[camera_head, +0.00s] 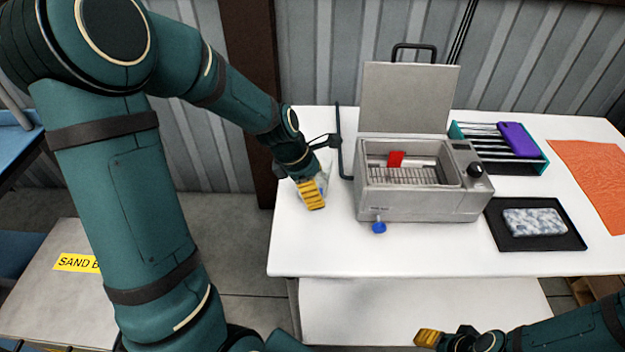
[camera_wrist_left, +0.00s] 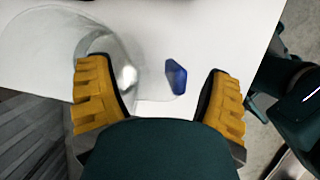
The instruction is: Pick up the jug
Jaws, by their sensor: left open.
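The jug is clear and hard to make out. In the head view a small part of the jug (camera_head: 323,180) shows beside my left gripper (camera_head: 311,195), near the table's left end. In the left wrist view the clear jug (camera_wrist_left: 50,42) fills the upper left and reaches behind the left finger into the gap. My left gripper (camera_wrist_left: 160,95) is open, its yellow fingers apart on either side of a clear part and a blue piece (camera_wrist_left: 176,77). I cannot tell whether they touch the jug. My right gripper (camera_head: 430,338) is low at the bottom edge, its opening unclear.
A grey water bath (camera_head: 425,205) with raised lid (camera_head: 405,98) and blue tap (camera_head: 379,227) stands right of the jug. A rack with a purple item (camera_head: 520,139), a black tray (camera_head: 568,238) and an orange cloth (camera_head: 592,175) lie further right. The table front (camera_head: 330,255) is clear.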

